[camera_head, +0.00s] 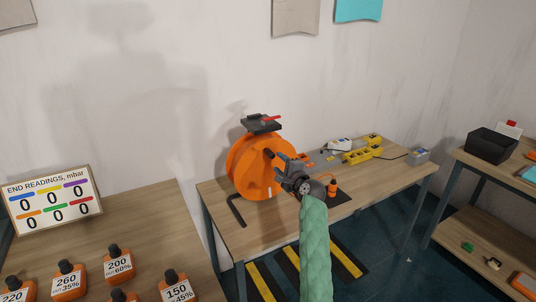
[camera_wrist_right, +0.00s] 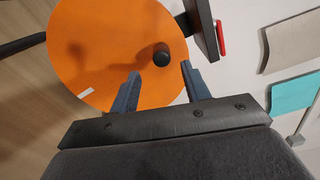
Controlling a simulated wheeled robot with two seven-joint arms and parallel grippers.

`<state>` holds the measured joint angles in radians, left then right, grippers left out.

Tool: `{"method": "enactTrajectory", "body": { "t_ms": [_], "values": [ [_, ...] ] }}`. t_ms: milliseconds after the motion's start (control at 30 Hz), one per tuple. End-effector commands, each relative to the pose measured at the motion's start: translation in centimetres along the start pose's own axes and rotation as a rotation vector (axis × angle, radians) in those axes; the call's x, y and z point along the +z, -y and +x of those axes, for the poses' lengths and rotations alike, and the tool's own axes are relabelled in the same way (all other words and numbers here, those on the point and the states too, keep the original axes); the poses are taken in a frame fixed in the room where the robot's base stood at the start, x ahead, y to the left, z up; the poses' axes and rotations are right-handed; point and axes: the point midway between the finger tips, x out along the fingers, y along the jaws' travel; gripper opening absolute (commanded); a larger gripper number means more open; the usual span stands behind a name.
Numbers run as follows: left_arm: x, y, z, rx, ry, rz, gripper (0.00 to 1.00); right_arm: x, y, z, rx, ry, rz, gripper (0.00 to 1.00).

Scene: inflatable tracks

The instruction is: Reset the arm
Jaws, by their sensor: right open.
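An orange disc-shaped wheel (camera_head: 246,170) stands upright on the middle table, with a black plate and red lever (camera_head: 262,122) on top. The wheel fills much of the right wrist view (camera_wrist_right: 105,55). A black knob (camera_wrist_right: 161,57) sticks out from its face. My right gripper (camera_head: 278,158) is in front of the wheel, at the end of my green-sleeved arm. In the wrist view its two blue-grey fingers (camera_wrist_right: 160,74) are apart, with the knob showing between and just beyond their tips. Nothing is held. I cannot tell whether a finger touches the knob. My left gripper is not in view.
The middle table (camera_head: 224,229) also bears a yellow device (camera_head: 363,154) and a black bent rod (camera_head: 237,212). A readings board (camera_head: 53,206) and several orange weighted bottles (camera_head: 117,264) stand on the left table. A black bin (camera_head: 490,146) is on the right shelf.

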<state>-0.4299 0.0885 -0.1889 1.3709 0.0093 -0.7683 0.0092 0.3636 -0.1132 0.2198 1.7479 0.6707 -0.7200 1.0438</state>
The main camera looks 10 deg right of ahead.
Motion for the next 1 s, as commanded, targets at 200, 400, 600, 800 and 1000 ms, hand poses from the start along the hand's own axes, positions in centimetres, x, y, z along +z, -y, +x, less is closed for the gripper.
{"method": "enactTrajectory", "body": {
  "t_ms": [200,400,600,800,1000],
  "values": [
    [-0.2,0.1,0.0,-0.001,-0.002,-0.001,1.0,0.8,-5.2,-4.1,0.126,0.013,-0.179,0.47],
    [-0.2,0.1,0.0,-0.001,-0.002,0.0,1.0,2.4,-12.2,-10.8,0.317,0.062,-0.446,0.47],
    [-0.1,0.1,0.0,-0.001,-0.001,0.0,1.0,4.2,-18.1,-18.2,0.504,0.141,-0.695,0.47],
    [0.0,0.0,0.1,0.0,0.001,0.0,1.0,6.2,-22.9,-26.4,0.684,0.251,-0.924,0.47],
    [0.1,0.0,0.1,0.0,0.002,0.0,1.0,8.3,-26.4,-35.1,0.855,0.39,-1.129,0.47]
  ]
}}
